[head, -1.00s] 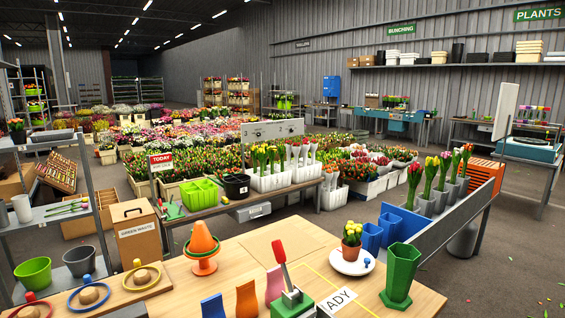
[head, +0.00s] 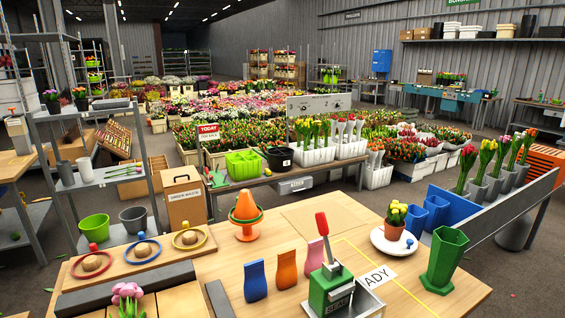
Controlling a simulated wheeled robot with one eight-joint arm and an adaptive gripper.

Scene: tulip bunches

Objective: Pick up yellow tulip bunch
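Tulip bunches stand in grey cups in a rack on the right of the head view. A bunch with yellow heads (head: 487,152) stands beside a red bunch (head: 466,160) there. Other yellow tulips (head: 306,128) stand upright in white bins on the table behind. A small pot of yellow tulips (head: 397,214) sits on a white plate (head: 383,243) on the front bench. I cannot tell which of these is the task's bunch. My gripper is not in this view.
The wooden front bench (head: 290,217) holds an orange cone (head: 245,208), a green device with a red lever (head: 329,285), blue and orange stands and a green hexagonal vase (head: 445,258). A grey panel (head: 510,210) fronts the tulip cups. Grey floor shows at the lower right.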

